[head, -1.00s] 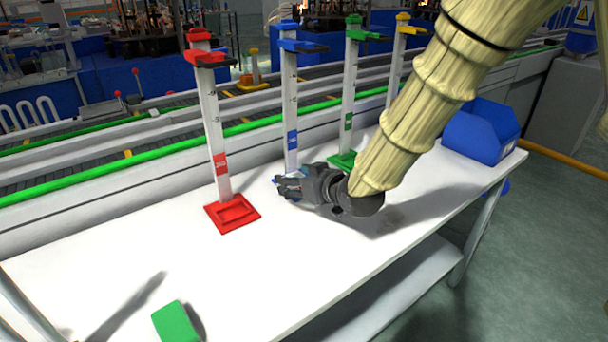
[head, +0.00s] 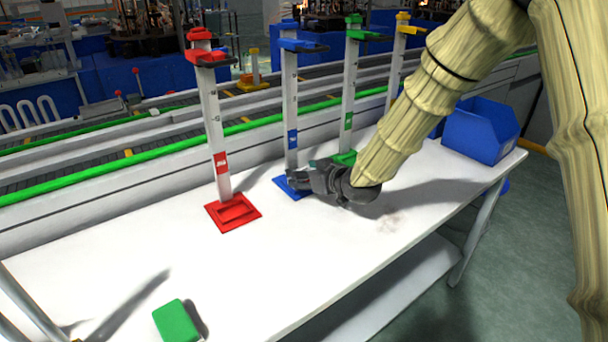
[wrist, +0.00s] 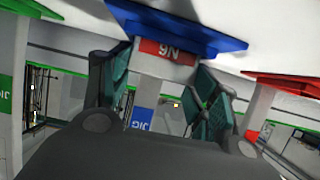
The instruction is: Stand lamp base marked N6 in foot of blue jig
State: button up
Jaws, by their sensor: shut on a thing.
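The blue jig stands on the white table, its blue foot (head: 286,188) partly behind my gripper (head: 306,180). In the upside-down wrist view, the blue foot (wrist: 185,25) is at the top. The lamp base (wrist: 160,50), with a red band marked N6, is between the two fingers of my gripper (wrist: 162,88), which are shut on it. Its marked end meets the edge of the blue foot in the picture. I cannot tell whether it rests in the foot or just above. The gripper hides the base in the head view.
The red jig (head: 233,211) stands to the left, and the green jig (head: 348,120) and yellow jig (head: 397,60) to the right. A blue bin (head: 482,130) is at the table's right end. A green block (head: 176,321) lies at the front left. The table's middle front is clear.

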jog(key=shift+r, duration=0.15)
jog(key=shift+f, duration=0.2)
jog(key=o, duration=1.1)
jog(key=shift+s, duration=0.1)
jog(key=shift+r, duration=0.1)
jog(key=shift+r, duration=0.1)
jog(key=v, duration=1.2)
jog(key=shift+d, duration=0.1)
